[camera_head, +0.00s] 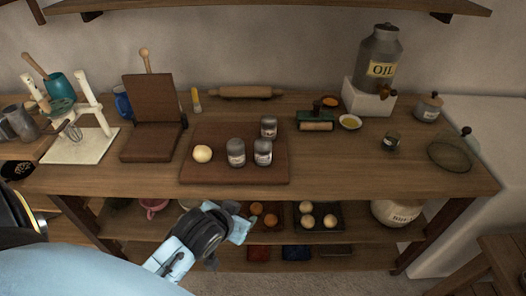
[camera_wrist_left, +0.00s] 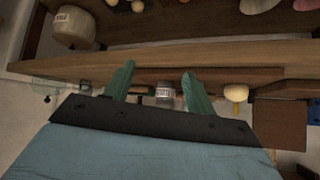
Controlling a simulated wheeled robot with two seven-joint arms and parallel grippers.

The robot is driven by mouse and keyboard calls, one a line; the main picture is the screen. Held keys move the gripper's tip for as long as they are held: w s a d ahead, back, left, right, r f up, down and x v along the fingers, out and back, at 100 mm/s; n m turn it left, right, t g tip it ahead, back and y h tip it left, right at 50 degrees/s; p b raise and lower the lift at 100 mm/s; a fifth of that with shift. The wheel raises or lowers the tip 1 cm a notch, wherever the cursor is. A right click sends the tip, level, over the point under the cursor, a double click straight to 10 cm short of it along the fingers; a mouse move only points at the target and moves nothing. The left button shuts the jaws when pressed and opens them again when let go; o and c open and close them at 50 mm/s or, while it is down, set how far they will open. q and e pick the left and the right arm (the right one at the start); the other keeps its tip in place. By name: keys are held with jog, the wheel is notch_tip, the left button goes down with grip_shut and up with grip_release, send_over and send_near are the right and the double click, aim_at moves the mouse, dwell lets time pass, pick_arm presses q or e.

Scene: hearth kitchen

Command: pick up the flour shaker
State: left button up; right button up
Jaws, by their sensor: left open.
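Three grey-lidded, labelled shakers stand close together on a brown board (camera_head: 215,176) on the wooden counter: a back one (camera_head: 268,128), a front left one (camera_head: 236,152) and a front right one (camera_head: 263,153). Their labels are too small to read, so I cannot tell which holds flour. My left gripper (camera_head: 238,229) is in front of and below the counter edge, apart from the shakers. In the left wrist view it is open and empty (camera_wrist_left: 160,84), with one labelled shaker (camera_wrist_left: 165,91) seen beyond, between the green fingers. My right gripper is not in view.
A pale dough ball (camera_head: 202,153) sits left of the shakers. A brown wooden stand (camera_head: 153,110) is farther left, a rolling pin (camera_head: 246,92) behind, and a green roller tool (camera_head: 316,121) to the right. The counter's front edge (camera_head: 340,189) lies between gripper and shakers.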

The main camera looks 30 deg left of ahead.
aim_at(260, 156)
pick_arm(q)
jog(key=w+a+t, duration=0.1)
jog(key=w+a, duration=0.1)
jog(key=w, duration=0.3)
jog(key=w+a+r+n+t, duration=0.1)
jog(key=w+a+t, duration=0.1)
jog(key=w, duration=0.4)
jog(key=w+a+r+t+b, duration=0.1)
jog(key=w+t, duration=0.1)
jog(key=w, duration=0.3)
jog(key=shift+w+a+y, duration=0.15)
jog(key=shift+a+y, duration=0.25)
jog(key=shift+f+b+x, duration=0.15)
jog(key=shift+b+x, duration=0.1)
jog(key=shift+x, duration=1.2)
jog(key=shift+f+b+x, duration=0.15)
jog(key=shift+b+x, duration=0.05)
jog(key=shift+x, duration=1.25)
jog(key=c, duration=0.7)
